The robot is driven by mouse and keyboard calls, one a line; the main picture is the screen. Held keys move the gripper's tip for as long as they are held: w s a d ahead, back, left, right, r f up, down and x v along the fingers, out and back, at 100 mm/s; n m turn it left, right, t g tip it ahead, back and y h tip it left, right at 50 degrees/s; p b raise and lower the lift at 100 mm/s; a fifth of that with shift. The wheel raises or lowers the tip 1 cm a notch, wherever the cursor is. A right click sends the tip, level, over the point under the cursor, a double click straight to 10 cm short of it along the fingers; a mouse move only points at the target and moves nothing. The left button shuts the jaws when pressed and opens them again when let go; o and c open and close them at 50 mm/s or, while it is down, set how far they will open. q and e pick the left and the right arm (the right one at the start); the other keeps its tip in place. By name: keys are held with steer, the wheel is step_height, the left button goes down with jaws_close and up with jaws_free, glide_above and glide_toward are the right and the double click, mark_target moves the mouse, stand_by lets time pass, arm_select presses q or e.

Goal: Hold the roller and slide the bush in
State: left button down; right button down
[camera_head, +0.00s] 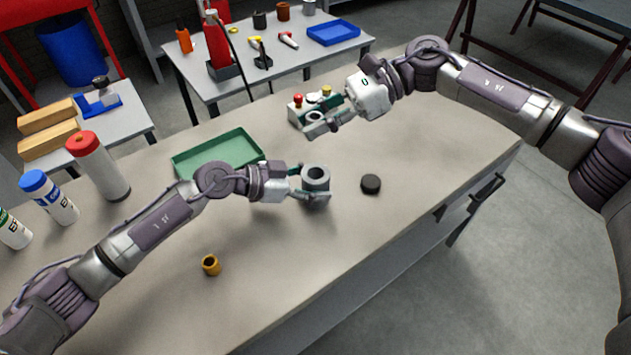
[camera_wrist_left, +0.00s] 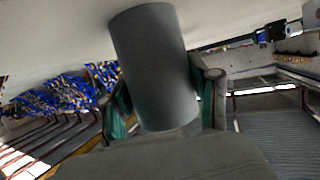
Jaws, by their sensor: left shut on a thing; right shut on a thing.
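My left gripper (camera_head: 312,192) is shut on the grey roller (camera_head: 316,175), a thick hollow cylinder with its open end facing up. In the left wrist view the roller (camera_wrist_left: 155,65) fills the space between the two green-padded fingers. My right gripper (camera_head: 318,124) is shut on a small pale grey ring (camera_head: 314,116), near the back of the bench; it is partly hidden by the fingers, and I cannot tell for sure that it is the bush. A brass-coloured bush (camera_head: 211,265) stands alone on the bench at the front left, apart from both grippers.
The bench (camera_head: 440,150) holds a green tray (camera_head: 217,153) behind my left arm, a black disc (camera_head: 371,184) right of the roller, and a small box with a red button (camera_head: 297,103) behind my right gripper. Bottles (camera_head: 48,196) stand at left. The front is mostly clear.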

mark_target(317, 166)
steer(key=shift+d+f+m+t+y, duration=0.1)
steer(key=shift+f+m+t, duration=0.7)
steer(key=shift+f, duration=0.85)
steer(key=shift+f+m+t+y, duration=0.1)
steer(key=shift+f+m+t, duration=0.75)
steer(key=shift+f, duration=0.85)
steer(key=shift+d+f+m+t+y, duration=0.1)
steer(key=shift+f+m+t, duration=0.7)
steer(key=shift+f, duration=0.85)
steer(key=shift+a+f, duration=0.1)
steer(key=shift+f, duration=0.55)
steer(key=c, duration=0.8)
jaws_free()
steer(key=v, duration=1.2)
steer(key=shift+s, duration=0.1)
